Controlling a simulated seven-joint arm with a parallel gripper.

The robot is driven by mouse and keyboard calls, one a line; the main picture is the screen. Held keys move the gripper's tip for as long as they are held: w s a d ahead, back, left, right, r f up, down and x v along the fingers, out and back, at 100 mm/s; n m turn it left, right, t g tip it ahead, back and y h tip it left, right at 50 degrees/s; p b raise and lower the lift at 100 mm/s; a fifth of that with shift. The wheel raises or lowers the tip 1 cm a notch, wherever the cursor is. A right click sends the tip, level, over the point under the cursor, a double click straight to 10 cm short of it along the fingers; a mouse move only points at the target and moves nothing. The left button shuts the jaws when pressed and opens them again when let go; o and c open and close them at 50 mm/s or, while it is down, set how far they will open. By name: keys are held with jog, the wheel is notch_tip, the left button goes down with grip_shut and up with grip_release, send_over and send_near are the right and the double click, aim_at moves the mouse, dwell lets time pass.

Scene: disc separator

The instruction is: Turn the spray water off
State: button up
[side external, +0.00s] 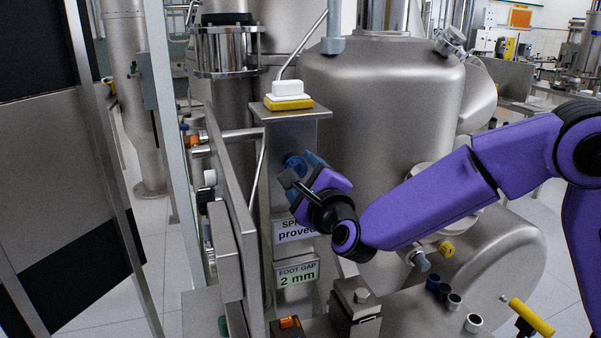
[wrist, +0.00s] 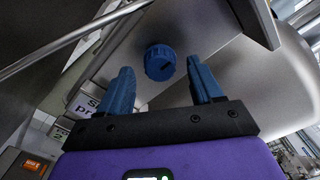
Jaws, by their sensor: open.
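A round blue knob (wrist: 160,62) with a dark slot-like mark sits on the metal panel in the wrist view. It lies just beyond and between the fingertips of my gripper (wrist: 162,83). The two blue fingers are apart, with nothing between them, and do not appear to touch the knob. In the side view the knob (side external: 296,163) shows on the front of the metal post, partly hidden by my gripper (side external: 300,181). A label starting "SP" (side external: 290,229), partly covered by my arm, is on the post below it.
A yellow and white block (side external: 288,101) stands on top of the post. A "FOOT GAP 2 mm" label (side external: 296,272) is lower down. A metal plate (side external: 232,185) stands close on the left, and a large steel vessel (side external: 385,110) is behind on the right.

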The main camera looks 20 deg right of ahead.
jog(key=shift+w, duration=0.95)
jog(key=c, duration=1)
jog(key=shift+c, duration=0.2)
